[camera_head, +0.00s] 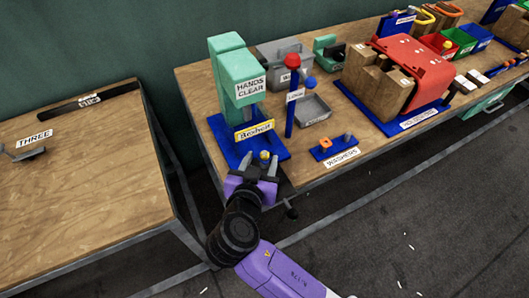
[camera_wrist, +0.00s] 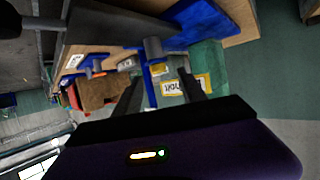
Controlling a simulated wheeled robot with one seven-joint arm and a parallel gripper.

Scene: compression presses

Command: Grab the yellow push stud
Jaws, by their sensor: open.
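The yellow push stud (camera_head: 264,155) is a small round knob at the front of the blue base (camera_head: 283,150) of the green press (camera_head: 240,75). My gripper (camera_head: 260,166) is open, with its two fingers pointing at the stud from the front edge of the bench. The stud shows just beyond and between the fingertips; I cannot tell whether they touch it. In the wrist view the open fingers (camera_wrist: 160,78) stand apart, with a grey cylinder (camera_wrist: 152,48) beyond them.
A washers tray (camera_head: 323,153) lies near the front edge. A red press (camera_head: 415,60) is farther right. A separate wooden table (camera_head: 90,170) is at left, across a gap.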

